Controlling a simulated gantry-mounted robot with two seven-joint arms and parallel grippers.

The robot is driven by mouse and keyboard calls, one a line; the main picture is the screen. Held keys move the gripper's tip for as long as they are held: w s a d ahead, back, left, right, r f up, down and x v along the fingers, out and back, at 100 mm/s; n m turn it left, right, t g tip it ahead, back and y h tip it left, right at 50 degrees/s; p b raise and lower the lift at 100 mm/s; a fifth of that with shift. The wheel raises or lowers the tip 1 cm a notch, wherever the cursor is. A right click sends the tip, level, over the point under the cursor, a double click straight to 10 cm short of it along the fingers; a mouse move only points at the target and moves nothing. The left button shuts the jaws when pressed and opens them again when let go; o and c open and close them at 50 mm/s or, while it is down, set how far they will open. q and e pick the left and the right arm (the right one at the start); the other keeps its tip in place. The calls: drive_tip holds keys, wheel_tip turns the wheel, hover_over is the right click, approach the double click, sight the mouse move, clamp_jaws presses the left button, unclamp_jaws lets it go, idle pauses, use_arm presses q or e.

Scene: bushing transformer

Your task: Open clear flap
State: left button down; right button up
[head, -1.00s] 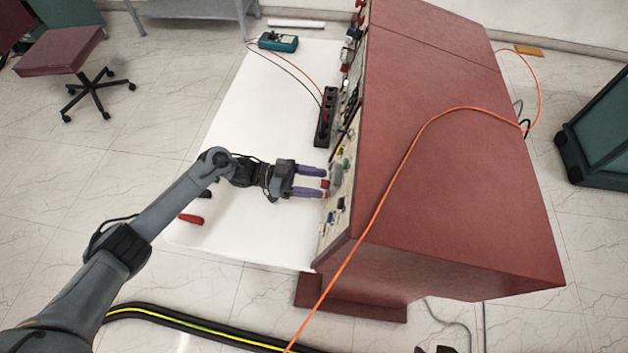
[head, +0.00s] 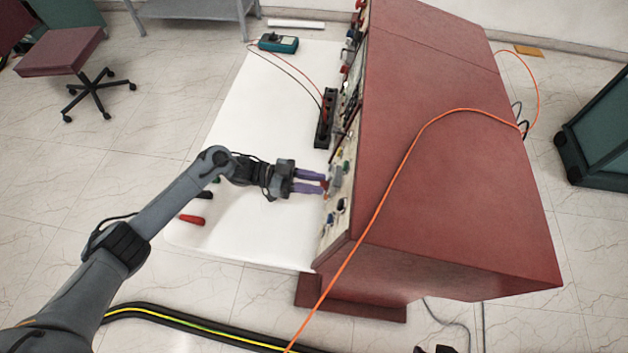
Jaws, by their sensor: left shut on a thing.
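My left gripper (head: 322,182) reaches in from the left, level with the lower part of the front panel (head: 329,225) of the red cabinet. Its two purple fingers are shut on a small red part (head: 325,184) that stands out from the panel. A greyish piece (head: 337,177) sits on the panel just beyond the fingertips. The clear flap is too small to make out for certain; I cannot tell whether the red part or the greyish piece belongs to it. My right gripper does not show clearly.
A black socket strip (head: 327,118) and a teal meter (head: 278,43) lie behind my gripper. Red-handled (head: 192,219) and black-handled tools lie near my forearm. A dark piece is cut off at the bottom edge.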

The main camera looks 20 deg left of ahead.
use_arm(q)
wheel_tip(320, 180, up, 10)
drive_tip(key=g+y+p, duration=0.4)
drive_tip(key=y+p, duration=1.3)
drive_tip(key=p, duration=0.8)
drive_tip(key=shift+p, duration=0.4)
drive_tip(key=shift+y, duration=0.3)
drive_tip(key=c, duration=0.8)
unclamp_jaws()
drive_tip(key=shift+c, duration=0.2)
drive_tip(key=shift+r, duration=0.15)
wheel_tip(320, 180, up, 11)
drive_tip(key=p, duration=0.5)
drive_tip(key=shift+d+f, duration=0.15)
drive_tip(key=shift+f, duration=0.05)
